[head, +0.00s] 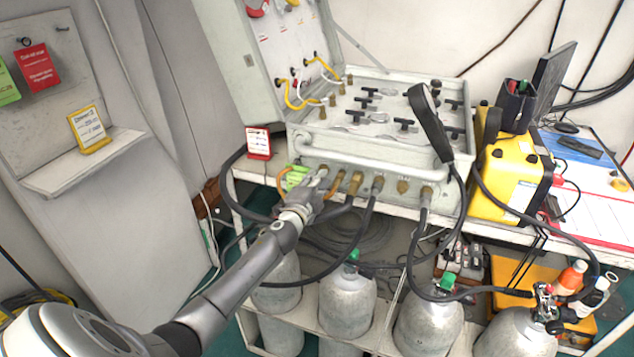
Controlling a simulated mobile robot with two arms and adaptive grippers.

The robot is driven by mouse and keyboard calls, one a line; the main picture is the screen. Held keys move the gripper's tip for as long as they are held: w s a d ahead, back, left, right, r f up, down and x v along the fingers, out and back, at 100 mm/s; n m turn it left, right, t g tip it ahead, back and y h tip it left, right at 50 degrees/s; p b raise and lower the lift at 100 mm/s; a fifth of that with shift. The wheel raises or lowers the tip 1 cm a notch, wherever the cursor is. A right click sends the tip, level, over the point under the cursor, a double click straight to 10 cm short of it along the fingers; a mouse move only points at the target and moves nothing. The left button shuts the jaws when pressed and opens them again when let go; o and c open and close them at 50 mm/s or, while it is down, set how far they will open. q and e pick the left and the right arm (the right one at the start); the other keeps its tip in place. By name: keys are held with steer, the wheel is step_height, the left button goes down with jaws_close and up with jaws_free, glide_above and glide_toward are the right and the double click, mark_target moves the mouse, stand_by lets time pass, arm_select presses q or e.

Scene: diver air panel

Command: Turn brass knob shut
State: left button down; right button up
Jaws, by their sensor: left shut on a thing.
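The grey air panel case (340,152) stands open on a white bench, with a row of brass fittings along its front edge. My left gripper (318,178) is at the left end of this row, its fingers closed around the brass knob there. The fingers cover most of that knob, so its turn position cannot be told. Another brass fitting (355,183) is just to the right of the gripper, with more further right. My right gripper is not in view.
Black hoses (372,215) hang from the front fittings near the gripper. Green tags (292,178) and a red-and-white card (258,142) are close on the left. Grey cylinders (347,300) stand below. A yellow case (508,180) is at the right.

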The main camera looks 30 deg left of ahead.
arm_select(q)
steer(key=shift+m, duration=0.6)
steer(key=c, duration=1.3)
jaws_free()
steer(key=shift+s, duration=0.1)
steer(key=v, duration=1.1)
steer(key=shift+s+d, duration=0.15)
steer(key=shift+s, duration=0.25)
